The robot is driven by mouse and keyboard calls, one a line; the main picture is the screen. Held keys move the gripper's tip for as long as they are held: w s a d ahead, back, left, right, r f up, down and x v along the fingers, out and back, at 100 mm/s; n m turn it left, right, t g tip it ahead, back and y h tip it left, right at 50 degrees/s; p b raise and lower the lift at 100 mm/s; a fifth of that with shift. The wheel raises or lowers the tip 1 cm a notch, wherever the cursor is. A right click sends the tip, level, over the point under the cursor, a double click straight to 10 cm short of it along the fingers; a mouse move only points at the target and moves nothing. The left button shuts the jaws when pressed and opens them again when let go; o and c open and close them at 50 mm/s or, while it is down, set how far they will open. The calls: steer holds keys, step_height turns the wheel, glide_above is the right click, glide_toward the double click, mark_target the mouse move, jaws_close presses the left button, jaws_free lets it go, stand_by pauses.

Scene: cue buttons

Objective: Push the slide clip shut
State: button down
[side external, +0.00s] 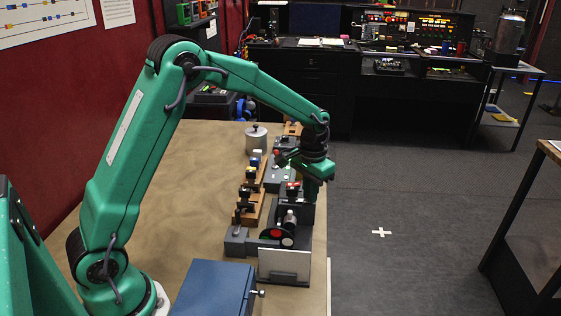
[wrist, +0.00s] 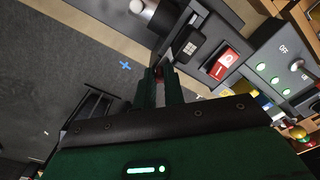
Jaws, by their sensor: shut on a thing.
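My gripper (side external: 314,178) points down over the row of devices near the table's right edge. In the wrist view, its two fingers (wrist: 159,84) are close together, with a small dark red piece (wrist: 158,71) between their tips. I cannot tell for sure that this piece is the slide clip; the fingers hide most of it. Just beyond the tips is a dark device with a black block (wrist: 187,47) bearing a white mark. Beside the block is a red plate (wrist: 225,65) with a white lock sign. How far the clip stands open cannot be seen.
A switch panel (wrist: 283,75) with green lights and an "OFF" mark lies to the right in the wrist view. In the side view, a blue box (side external: 212,289) stands at the front and a lidded pot (side external: 256,137) at the back. The tan tabletop (side external: 180,180) left of the row is clear.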

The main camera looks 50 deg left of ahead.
mark_target(306, 201)
steer(key=c, duration=1.5)
jaws_free()
steer(key=shift+s+a, duration=0.15)
steer(key=shift+r, duration=0.1)
step_height(306, 201, up, 7)
steer(key=shift+r, duration=0.35)
steer(key=s+r+t, duration=0.3)
steer(key=s+r, duration=0.6)
steer(key=s, duration=0.5)
steer(key=s+t, duration=0.1)
steer(key=s, duration=0.7)
steer(key=s+f+t, duration=0.1)
steer(key=s, duration=0.3)
steer(key=shift+s+f+t, duration=0.1)
steer(key=shift+s+t, duration=0.15)
steer(key=shift+t, duration=0.05)
